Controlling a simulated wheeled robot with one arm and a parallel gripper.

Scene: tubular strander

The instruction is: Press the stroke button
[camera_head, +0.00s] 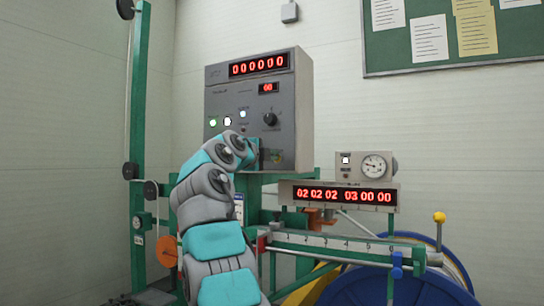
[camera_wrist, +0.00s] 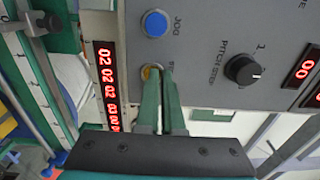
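The stroke button, a yellow round button (camera_wrist: 151,72), sits on the grey control box's face in the wrist view. The start of its label, "ST", shows beside it; the rest is hidden by my fingers. My gripper (camera_wrist: 161,76) has two green fingers side by side, shut with nothing between them. Its fingertips are at the button and cover part of it; I cannot tell whether they touch it. In the head view my arm reaches the lower front of the control box (camera_head: 305,110) and hides the button and most of the gripper.
A blue JOG button (camera_wrist: 155,23) and a black PITCH knob (camera_wrist: 242,69) are near the fingers. The box's top display (camera_head: 258,65) reads 000000. A lower display (camera_head: 345,195) and a dial gauge (camera_head: 375,166) stand right of my arm, above a graduated rail (camera_head: 330,243).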

